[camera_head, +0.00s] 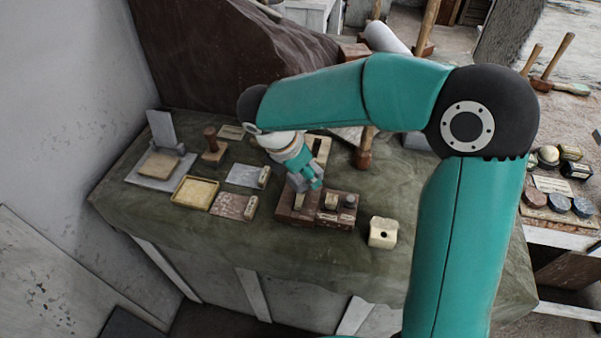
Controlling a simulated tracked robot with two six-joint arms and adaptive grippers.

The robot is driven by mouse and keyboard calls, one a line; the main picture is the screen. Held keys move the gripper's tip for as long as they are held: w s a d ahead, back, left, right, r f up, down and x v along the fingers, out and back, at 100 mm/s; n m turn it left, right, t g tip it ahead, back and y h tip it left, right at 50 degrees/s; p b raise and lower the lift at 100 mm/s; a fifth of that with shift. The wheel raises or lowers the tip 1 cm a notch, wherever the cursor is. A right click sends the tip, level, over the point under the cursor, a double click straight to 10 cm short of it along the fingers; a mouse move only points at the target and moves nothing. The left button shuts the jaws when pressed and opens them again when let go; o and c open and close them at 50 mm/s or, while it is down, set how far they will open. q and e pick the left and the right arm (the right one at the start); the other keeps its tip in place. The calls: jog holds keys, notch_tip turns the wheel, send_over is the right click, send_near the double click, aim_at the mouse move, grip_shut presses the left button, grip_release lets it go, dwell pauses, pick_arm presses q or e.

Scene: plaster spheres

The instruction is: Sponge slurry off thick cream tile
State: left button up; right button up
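My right arm reaches in from the lower right and bends over the bench. Its gripper (306,184) points down at a brown wooden holder (312,220); whether its fingers are open or shut is too small to tell. A narrow cream piece (298,203) stands in the holder just under the fingers; I cannot tell whether they touch it. A cream block with a dark hole (383,233) sits to the right of the holder. A cream-yellow, rimmed square piece (195,193) lies to the left. I cannot tell which is the thick cream tile or the sponge. My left gripper is out of view.
The bench is covered with green cloth (260,245). A speckled reddish tile (236,206), a pale grey tile (247,176) and a grey-based stand (161,165) lie at left. A mallet (365,150) stands behind the holder. The cloth's front strip is clear.

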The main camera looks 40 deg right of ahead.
jog(key=shift+d, duration=0.15)
jog(key=shift+w+a+r+p, duration=0.1)
jog(key=shift+a+r+p, duration=0.35)
jog(key=shift+a+p, duration=0.15)
jog(key=shift+a+r, duration=0.2)
jog(key=shift+a, duration=0.25)
jog(key=shift+s+d+f+b, duration=0.2)
jog(key=shift+s+d+b, duration=0.1)
jog(key=shift+b, duration=0.2)
jog(key=shift+s+d+t+y, duration=0.15)
jog(key=shift+t+y, duration=0.15)
jog(key=shift+s+d+r, duration=0.1)
jog(key=shift+r, duration=0.05)
